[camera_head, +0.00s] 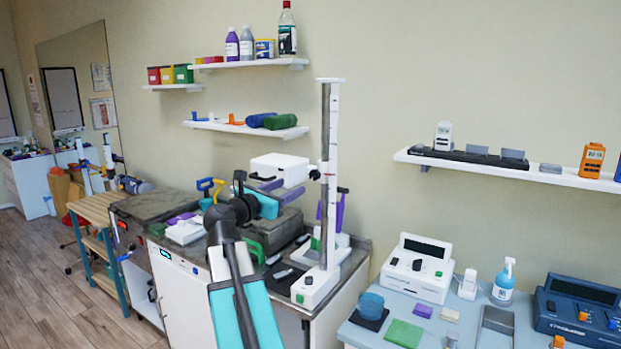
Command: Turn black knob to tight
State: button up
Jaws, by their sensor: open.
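A small black knob (314,174) sits on the left side of the tall white upright stand (333,130) with a marked column. My gripper (293,186) is open, its two purple-grey fingers pointing right toward the stand. The fingertips are just left of and slightly below the knob in the picture. I see no contact, but I cannot judge the depth between them. Nothing shows between the fingers. Any marking for tight on the knob is too small to read.
The stand's white base (316,287) is on the dark counter (345,265). A white box (280,168) is behind my gripper. A wall shelf (262,128) with rolled towels is above. A blue-grey table (390,330) with devices is at the right.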

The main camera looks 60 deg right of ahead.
aim_at(313, 176)
jog(key=d+p, duration=0.3)
jog(key=d, duration=0.8)
jog(key=shift+d+r, duration=0.1)
jog(key=shift+d, duration=0.05)
jog(key=shift+s+d, duration=0.1)
jog(key=shift+d, duration=0.85)
jog(key=c, duration=1)
jog(key=shift+a, duration=0.15)
jog(key=shift+c, duration=0.3)
